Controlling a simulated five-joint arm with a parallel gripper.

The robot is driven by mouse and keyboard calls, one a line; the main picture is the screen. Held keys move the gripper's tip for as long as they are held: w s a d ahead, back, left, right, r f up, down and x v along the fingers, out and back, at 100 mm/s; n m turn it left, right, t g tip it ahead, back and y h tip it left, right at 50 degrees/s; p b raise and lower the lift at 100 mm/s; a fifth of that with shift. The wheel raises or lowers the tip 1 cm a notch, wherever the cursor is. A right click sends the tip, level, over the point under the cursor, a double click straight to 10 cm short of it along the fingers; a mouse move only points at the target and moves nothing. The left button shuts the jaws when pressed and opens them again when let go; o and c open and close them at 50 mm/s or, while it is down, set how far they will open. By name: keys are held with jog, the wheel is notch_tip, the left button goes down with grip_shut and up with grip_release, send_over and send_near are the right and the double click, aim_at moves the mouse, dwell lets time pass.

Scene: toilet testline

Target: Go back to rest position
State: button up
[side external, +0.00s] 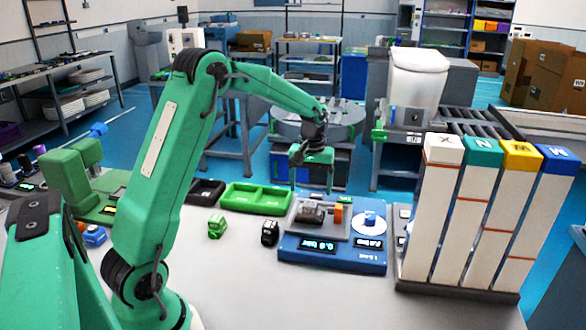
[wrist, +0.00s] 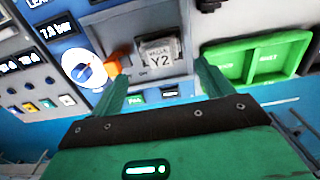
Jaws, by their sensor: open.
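My gripper (side external: 311,186) hangs above the back of the blue test station (side external: 330,257), with its fingers apart and nothing between them in the side view. In the wrist view, the open fingers (wrist: 162,78) flank a grey block marked Y2 (wrist: 159,55), which sits on the station beyond the fingertips. I cannot tell the exact gap between fingers and block. An orange block (side external: 338,213) stands beside a dark block (side external: 311,213) on the station's grey plate. A blue knob (side external: 370,218) sits on a white disc to the right.
A green two-compartment tray (side external: 256,198) and a black tray (side external: 206,191) lie left of the station. A small green block (side external: 217,227) and a black block (side external: 270,233) stand on the table. Tall white columns (side external: 433,205) with coloured caps stand at right. The front table is clear.

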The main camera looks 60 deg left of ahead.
jog(key=shift+s+d+r, duration=0.2)
jog(key=shift+r, duration=0.4)
jog(key=s+d+r+m+t, duration=0.3)
jog(key=s+d+r+m, duration=0.1)
jog(key=s+d+r, duration=0.65)
jog(key=s+d+m+t, duration=0.2)
jog(key=s+d+m, duration=0.3)
jog(key=s, duration=0.8)
jog(key=shift+s+d+r+t, duration=0.2)
jog(key=shift+r+t, duration=0.1)
jog(key=shift+r, duration=0.05)
